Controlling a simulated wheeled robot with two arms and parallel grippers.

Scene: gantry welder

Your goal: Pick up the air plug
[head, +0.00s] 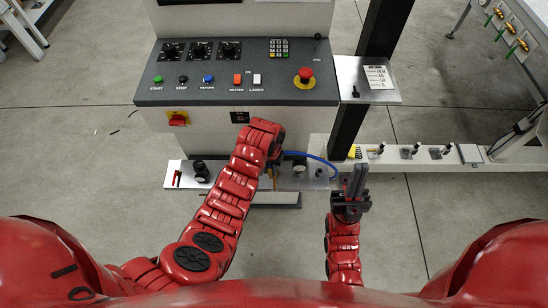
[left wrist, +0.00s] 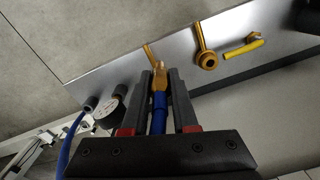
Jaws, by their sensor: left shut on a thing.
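The air plug (left wrist: 160,78) is a brass fitting on a blue hose end. In the left wrist view it sits between the two dark fingers of my left gripper (left wrist: 159,72), which is shut on it. The plug's tip is close to the metal panel (left wrist: 184,46); I cannot tell whether it touches. In the head view my left gripper (head: 270,174) is at the low shelf under the console, mostly hidden by my red arm. My right gripper (head: 354,178) points forward, right of the shelf, with nothing seen in it; its finger gap is unclear.
A blue hose (head: 318,158) arcs right along the shelf (head: 312,184). The panel carries a brass fitting (left wrist: 207,60), a yellow-handled valve (left wrist: 243,49) and a gauge (left wrist: 108,116). The control console (head: 222,93) stands above, with a dark post (head: 348,128) at its right.

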